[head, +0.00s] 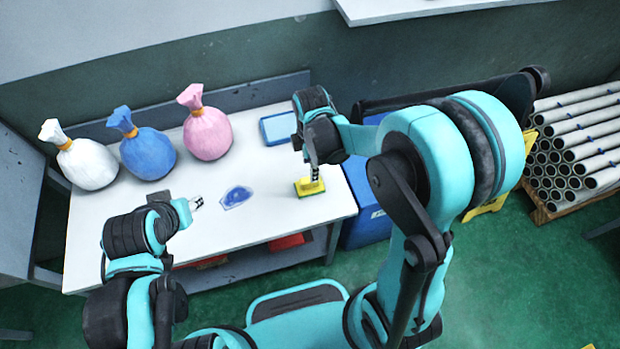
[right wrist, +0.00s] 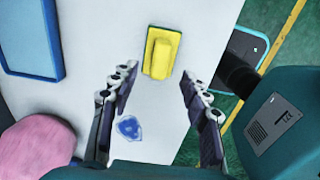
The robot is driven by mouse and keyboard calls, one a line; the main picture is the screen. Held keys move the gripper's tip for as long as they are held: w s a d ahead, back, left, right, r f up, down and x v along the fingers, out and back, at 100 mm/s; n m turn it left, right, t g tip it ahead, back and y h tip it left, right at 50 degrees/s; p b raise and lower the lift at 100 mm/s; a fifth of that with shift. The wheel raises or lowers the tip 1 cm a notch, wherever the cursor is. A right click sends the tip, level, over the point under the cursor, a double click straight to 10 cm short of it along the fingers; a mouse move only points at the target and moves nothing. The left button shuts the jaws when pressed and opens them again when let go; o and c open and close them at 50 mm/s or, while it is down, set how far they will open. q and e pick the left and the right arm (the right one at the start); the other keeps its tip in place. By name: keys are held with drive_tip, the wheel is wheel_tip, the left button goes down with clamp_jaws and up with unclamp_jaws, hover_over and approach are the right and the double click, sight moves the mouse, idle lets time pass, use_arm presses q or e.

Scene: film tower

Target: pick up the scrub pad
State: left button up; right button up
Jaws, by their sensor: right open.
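The scrub pad (head: 309,187) is a yellow block with a raised grip, lying on the white table near its right front edge. In the right wrist view the scrub pad (right wrist: 161,53) lies ahead of and between the fingers, not touched by them. My right gripper (head: 313,172) is just above the pad in the head view; the right wrist view shows its fingers (right wrist: 158,100) spread wide and empty. My left gripper (head: 196,203) is over the left part of the table, apart from the pad; its finger opening is too small to tell.
A blue patch (head: 237,197) lies left of the pad. White (head: 88,163), blue (head: 148,153) and pink (head: 208,134) tied bags stand at the back left. A blue-rimmed tray (head: 277,127) lies behind the pad. A blue bin (head: 366,222) stands beside the table's right edge.

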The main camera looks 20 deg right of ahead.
sight(310, 184)
wheel_tip(310, 184, down, 8)
drive_tip(key=b, duration=0.3)
drive_tip(key=shift+a+r, duration=0.1)
drive_tip(key=shift+a, duration=0.05)
clamp_jaws()
